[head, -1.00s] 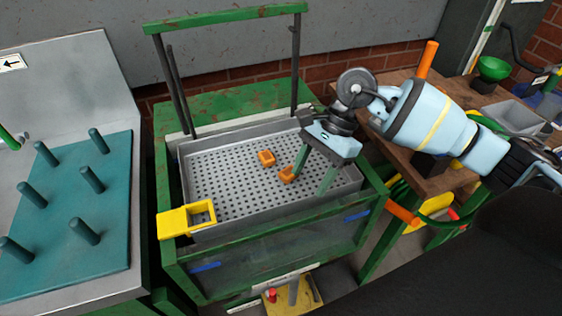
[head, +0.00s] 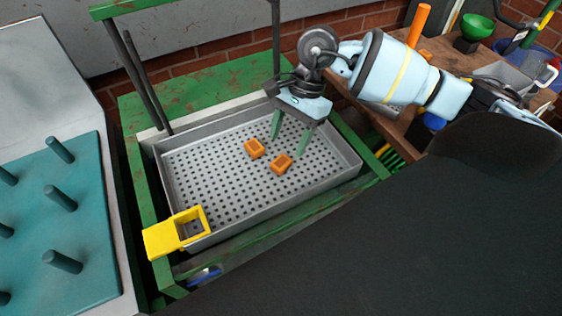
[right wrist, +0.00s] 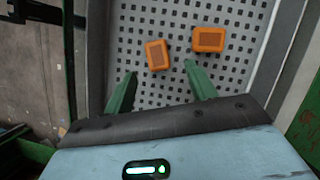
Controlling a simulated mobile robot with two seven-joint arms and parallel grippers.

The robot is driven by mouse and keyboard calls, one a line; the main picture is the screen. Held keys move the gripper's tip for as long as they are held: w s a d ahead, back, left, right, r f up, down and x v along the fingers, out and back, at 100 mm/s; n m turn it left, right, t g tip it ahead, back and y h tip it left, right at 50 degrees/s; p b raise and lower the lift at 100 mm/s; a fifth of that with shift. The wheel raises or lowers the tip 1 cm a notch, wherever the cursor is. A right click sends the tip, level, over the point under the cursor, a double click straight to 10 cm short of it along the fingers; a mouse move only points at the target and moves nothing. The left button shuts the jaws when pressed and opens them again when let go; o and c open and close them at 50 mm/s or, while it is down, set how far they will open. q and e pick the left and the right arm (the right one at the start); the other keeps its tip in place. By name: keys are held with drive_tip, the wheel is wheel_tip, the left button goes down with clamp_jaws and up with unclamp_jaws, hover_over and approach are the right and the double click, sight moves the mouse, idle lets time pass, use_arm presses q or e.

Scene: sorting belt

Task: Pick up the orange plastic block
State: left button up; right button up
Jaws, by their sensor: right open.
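Two orange plastic blocks lie apart on the perforated floor of a grey metal tray (head: 340,178). One orange block (head: 254,148) is farther left and back; the other orange block (head: 281,164) is nearer and to the right. My right gripper (head: 287,146) is open and empty, pointing down by the blocks, with its green fingers apart. In the right wrist view, one orange block (right wrist: 157,55) lies just ahead of the gap between the fingertips (right wrist: 160,69). The other orange block (right wrist: 208,39) lies ahead of the right-hand finger. My left gripper is not in view.
A yellow square holder (head: 178,232) sits on the tray's front left corner. A green frame (head: 190,83) surrounds the tray, with upright posts behind. A teal peg board (head: 60,220) stands at left. A wooden bench with a green funnel (head: 478,28) is at back right.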

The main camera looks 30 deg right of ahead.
sight(281, 162)
drive_tip(key=shift+s+a+f, duration=0.15)
drive_tip(key=shift+a+f, duration=0.1)
drive_tip(key=shift+f, duration=0.1)
drive_tip(key=p+x, duration=0.1)
drive_tip(key=x, duration=0.2)
drive_tip(key=shift+s+a+f, duration=0.1)
drive_tip(key=shift+a, duration=0.1)
drive_tip(key=shift+a+f, duration=0.1)
drive_tip(key=shift+f, duration=0.35)
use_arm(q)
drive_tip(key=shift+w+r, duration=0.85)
use_arm(e)
drive_tip(key=c, duration=1.1)
drive_tip(key=shift+o, duration=0.2)
drive_tip(key=shift+r, duration=0.2)
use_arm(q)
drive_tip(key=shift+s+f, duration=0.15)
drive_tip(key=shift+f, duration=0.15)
use_arm(e)
wheel_tip(281, 162, up, 10)
drive_tip(key=shift+f, duration=0.15)
